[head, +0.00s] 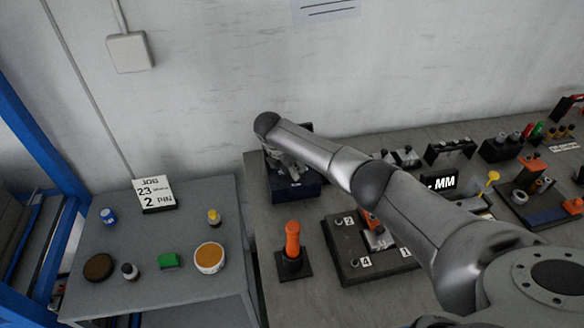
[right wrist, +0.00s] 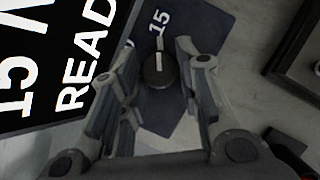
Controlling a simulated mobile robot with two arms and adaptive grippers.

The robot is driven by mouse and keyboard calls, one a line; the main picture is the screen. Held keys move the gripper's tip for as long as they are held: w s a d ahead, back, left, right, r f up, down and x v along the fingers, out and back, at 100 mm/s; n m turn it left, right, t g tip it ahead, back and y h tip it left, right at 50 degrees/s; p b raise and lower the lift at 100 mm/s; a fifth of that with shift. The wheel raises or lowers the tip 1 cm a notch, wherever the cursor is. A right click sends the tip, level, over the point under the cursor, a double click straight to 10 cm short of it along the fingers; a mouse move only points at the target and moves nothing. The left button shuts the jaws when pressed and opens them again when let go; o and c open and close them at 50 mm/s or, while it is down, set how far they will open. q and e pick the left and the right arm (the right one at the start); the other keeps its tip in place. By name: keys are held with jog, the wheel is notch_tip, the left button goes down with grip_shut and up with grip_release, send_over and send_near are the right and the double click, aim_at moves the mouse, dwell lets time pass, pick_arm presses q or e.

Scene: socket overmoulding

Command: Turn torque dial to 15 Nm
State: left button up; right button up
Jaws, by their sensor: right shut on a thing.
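The torque dial (right wrist: 160,76) is a round black knob with a white pointer line, on a dark blue panel in the right wrist view. Its line points at the printed 15 mark (right wrist: 160,22). My right gripper (right wrist: 157,60) has its fingers on both sides of the knob and is shut on it. In the head view my right gripper (head: 284,160) reaches down to the dark blue tester box (head: 296,190), where the dial is hidden. A black display (right wrist: 65,65) beside the dial shows "15 N" and "READ", both cut off. My left gripper is not in view.
An orange-handled tool (head: 292,240) stands in a black holder in front of the box. A numbered dark fixture (head: 345,265) lies to the right, partly under my arm. A side table (head: 140,285) at left holds a job card (head: 154,194) and small containers. The wall is behind.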

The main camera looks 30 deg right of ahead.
jog(key=shift+r, duration=0.1)
jog(key=o, duration=1)
jog(key=v, duration=1.2)
jog(key=shift+a, duration=0.1)
